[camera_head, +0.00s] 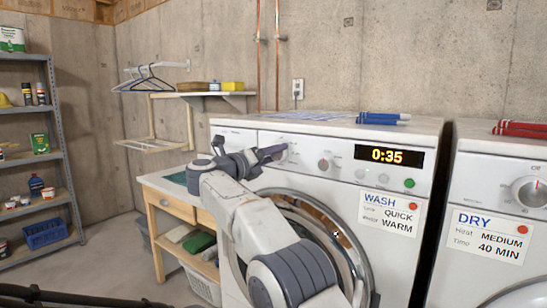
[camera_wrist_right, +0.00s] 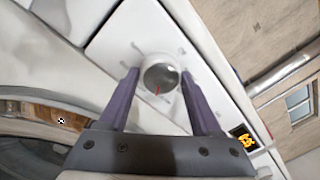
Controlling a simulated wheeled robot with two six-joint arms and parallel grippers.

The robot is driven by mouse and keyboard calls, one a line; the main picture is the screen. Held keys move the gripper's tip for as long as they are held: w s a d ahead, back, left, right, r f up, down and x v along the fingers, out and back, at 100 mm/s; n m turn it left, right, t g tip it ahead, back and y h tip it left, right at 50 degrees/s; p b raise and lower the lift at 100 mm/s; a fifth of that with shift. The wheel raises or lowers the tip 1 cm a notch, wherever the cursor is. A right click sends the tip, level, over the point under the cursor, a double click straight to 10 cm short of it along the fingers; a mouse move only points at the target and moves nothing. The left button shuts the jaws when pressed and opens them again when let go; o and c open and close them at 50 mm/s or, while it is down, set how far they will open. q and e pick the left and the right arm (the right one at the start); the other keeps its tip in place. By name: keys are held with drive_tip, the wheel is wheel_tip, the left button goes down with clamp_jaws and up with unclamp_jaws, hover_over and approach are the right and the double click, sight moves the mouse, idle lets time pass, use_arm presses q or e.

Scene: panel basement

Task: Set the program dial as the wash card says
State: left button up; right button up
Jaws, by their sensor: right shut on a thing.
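The washer (camera_head: 335,137) shows 0:35 on its display. The wash card (camera_head: 391,214) on its front reads QUICK and WARM. My right gripper (camera_head: 277,153) is at the left knob of the washer panel, mostly hiding it in the head view. In the right wrist view its purple fingers (camera_wrist_right: 159,78) are shut on this round grey program dial (camera_wrist_right: 160,72), one on each side. A red mark on the dial points toward the bottom of that view. The labels around the dial are too small to read. My left gripper is out of view.
A second knob (camera_head: 326,163) is right of the held dial, with small buttons and a green button (camera_head: 409,183) further right. The dryer (camera_head: 500,170) with its own card (camera_head: 490,234) stands at the right.

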drive_tip(key=m, duration=0.6)
drive_tip(key=shift+a+f, duration=0.1)
drive_tip(key=shift+f, duration=0.1)
idle(0.5)
drive_tip(key=o, duration=1.3)
drive_tip(key=shift+o, duration=0.3)
drive_tip(key=shift+r, duration=0.15)
